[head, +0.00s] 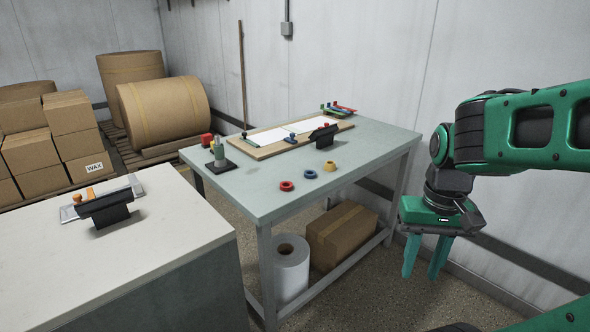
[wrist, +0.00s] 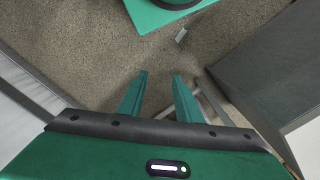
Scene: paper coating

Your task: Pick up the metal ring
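Three small rings lie in a row near the front edge of the grey-green table (head: 262,207): a red ring (head: 287,186), a blue ring (head: 311,174) and a yellow, taller one (head: 329,166). None of them looks like bare metal, and I cannot tell which one is the metal ring. My gripper (head: 423,270) hangs to the right of the table, fingers down, apart and empty. In the wrist view my gripper (wrist: 160,82) shows two separated fingers over bare floor.
A wooden board (head: 268,150) with white sheets lies at the table's back, a black-bladed tool (head: 324,136) near it. Left is a pale counter (head: 160,235) with another black tool (head: 104,207).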

